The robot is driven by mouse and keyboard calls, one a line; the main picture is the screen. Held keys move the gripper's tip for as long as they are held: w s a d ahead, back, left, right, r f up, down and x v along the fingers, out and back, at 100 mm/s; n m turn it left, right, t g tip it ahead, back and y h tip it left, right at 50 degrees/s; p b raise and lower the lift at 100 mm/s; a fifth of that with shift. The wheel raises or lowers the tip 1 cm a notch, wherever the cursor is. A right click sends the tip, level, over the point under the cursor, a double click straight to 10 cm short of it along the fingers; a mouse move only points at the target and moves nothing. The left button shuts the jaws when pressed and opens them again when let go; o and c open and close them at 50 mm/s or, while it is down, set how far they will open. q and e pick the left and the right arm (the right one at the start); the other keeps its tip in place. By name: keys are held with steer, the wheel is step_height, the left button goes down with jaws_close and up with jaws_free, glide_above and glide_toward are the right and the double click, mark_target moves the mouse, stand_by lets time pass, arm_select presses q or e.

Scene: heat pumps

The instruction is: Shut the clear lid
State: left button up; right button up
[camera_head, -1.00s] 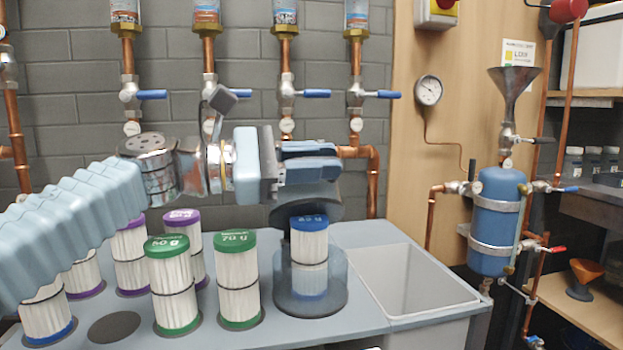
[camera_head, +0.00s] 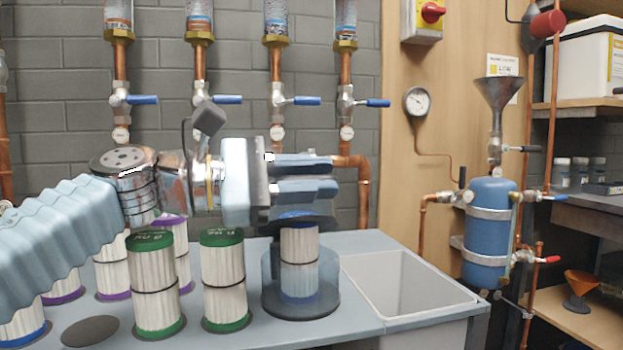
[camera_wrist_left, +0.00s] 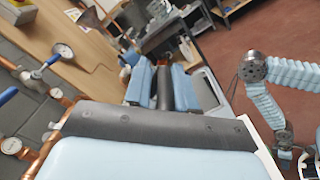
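The clear lid (camera_head: 272,227) is a dark see-through disc above the clear round housing (camera_head: 325,280) on the bench. My left gripper's fingers cover part of it, so its tilt is hard to judge. A white pleated filter (camera_head: 299,246) with a blue cap stands inside the housing. My left gripper (camera_head: 304,177) is right above the lid, its light blue fingers close together with a narrow gap. In the left wrist view, a dark strip shows between the fingers (camera_wrist_left: 165,90). I cannot tell whether they hold the lid. My right arm (camera_wrist_left: 264,105) shows there; its gripper is unclear.
Green-capped filters (camera_head: 223,275) and others stand in the bench left of the housing. A grey open basin (camera_head: 410,290) is at the right. Copper pipes with blue-handled valves (camera_head: 295,101) line the wall behind. A blue tank (camera_head: 490,230) stands further right.

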arm_select(q)
steer(key=shift+o, duration=1.2)
steer(key=v, duration=1.4)
